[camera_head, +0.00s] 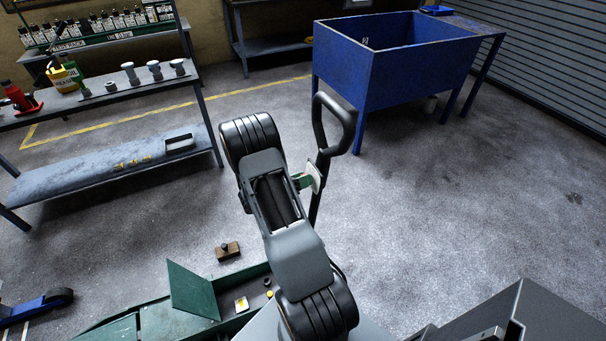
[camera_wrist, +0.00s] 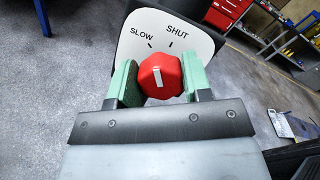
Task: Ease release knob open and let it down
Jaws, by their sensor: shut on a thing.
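The red release knob (camera_wrist: 160,76) is six-sided with a white line on its face. It sits on a white dial plate (camera_wrist: 185,47) marked SLOW and SHUT. The white line leans slightly left of upright, nearer the SLOW tick than the SHUT tick. My gripper (camera_wrist: 160,82) is shut on the knob, one green finger on each side. In the head view the plate (camera_head: 316,176) shows beside the black jack handle (camera_head: 349,128), with my gripper (camera_head: 303,181) at its left; the knob is hidden there. A green metal body (camera_head: 130,325), apparently the jack, lies low, partly behind my arm.
A blue tank (camera_head: 390,75) stands behind the handle. A shelf bench (camera_head: 110,97) is at left. A small brown block (camera_head: 228,251) lies on the floor near the green body. A blue item (camera_head: 38,305) is at lower left. Open floor lies to the right.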

